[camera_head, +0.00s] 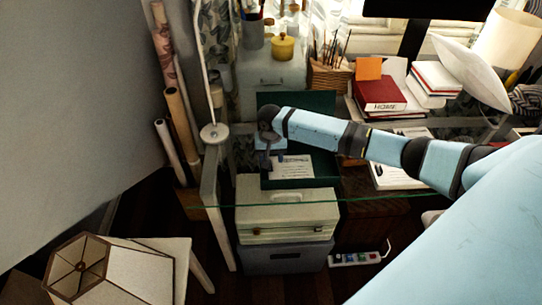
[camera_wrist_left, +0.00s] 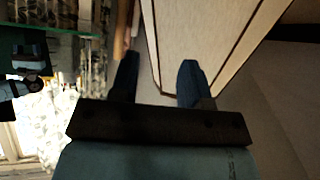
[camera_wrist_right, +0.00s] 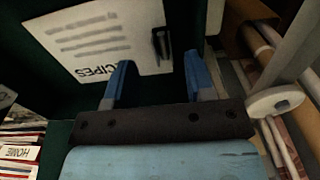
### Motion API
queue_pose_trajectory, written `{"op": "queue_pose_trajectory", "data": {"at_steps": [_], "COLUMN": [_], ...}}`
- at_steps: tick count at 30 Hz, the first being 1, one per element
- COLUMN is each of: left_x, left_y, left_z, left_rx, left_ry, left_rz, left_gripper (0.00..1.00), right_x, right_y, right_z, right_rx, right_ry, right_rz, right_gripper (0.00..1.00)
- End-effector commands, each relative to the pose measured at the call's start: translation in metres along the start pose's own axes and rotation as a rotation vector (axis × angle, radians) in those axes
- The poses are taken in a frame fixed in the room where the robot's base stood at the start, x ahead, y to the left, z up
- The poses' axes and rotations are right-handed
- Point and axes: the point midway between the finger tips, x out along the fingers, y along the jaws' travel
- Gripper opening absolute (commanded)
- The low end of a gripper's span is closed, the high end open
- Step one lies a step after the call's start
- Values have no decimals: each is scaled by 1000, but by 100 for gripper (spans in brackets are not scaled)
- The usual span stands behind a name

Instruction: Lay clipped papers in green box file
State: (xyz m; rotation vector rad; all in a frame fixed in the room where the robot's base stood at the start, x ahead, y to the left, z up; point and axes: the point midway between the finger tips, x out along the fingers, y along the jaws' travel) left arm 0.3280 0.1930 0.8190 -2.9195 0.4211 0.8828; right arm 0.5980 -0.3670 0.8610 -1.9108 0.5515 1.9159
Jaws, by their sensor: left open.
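The green box file (camera_head: 328,165) stands open on the glass desk, its lid (camera_head: 310,102) raised at the back. The clipped papers (camera_head: 292,168) are white sheets lying in its dark green base. In the right wrist view the papers (camera_wrist_right: 95,40) show grey text lines and the word RECIPES, with a black clip (camera_wrist_right: 161,43) at one edge. My right gripper (camera_head: 270,160) is over the left part of the box; its fingers (camera_wrist_right: 160,80) are apart, with the clip just beyond them and nothing held. My left gripper (camera_wrist_left: 158,80) is open and empty, outside the head view.
A lamp (camera_head: 214,132) stands at the desk's left corner beside rolled papers (camera_head: 180,120). A red book (camera_head: 380,93) and other books are at the back right. A pale case (camera_head: 287,213) sits below the glass. A lampshade (camera_head: 105,275) is at the lower left.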

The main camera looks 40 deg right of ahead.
Motion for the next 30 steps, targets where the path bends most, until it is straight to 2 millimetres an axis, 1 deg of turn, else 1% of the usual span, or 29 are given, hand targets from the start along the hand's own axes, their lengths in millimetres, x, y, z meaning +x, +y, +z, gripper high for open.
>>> {"op": "queue_pose_trajectory", "data": {"at_steps": [5,8,11,18,24,27,30], "left_x": [0,0,0,-1,-1,-1,-1], "left_y": [0,0,0,0,0,0,0], "left_z": [0,0,-1,-3,-3,-3,-3], "left_rx": [0,0,0,0,0,0,0], "left_ry": [-1,-1,0,4,5,4,4], "left_rz": [0,0,0,0,0,0,0], "left_gripper": [43,43,43,43,43,43,43], "right_x": [-1,-8,-23,-78,-117,-129,-136], "right_y": [0,0,-1,0,0,0,0], "right_z": [0,0,0,0,0,0,0], "right_rx": [0,-1,-1,-1,0,0,0], "right_ry": [0,0,2,2,2,1,0], "right_rz": [-1,-1,-2,-3,-2,-2,0], "right_gripper": [50,50,50,50,50,50,50]}}
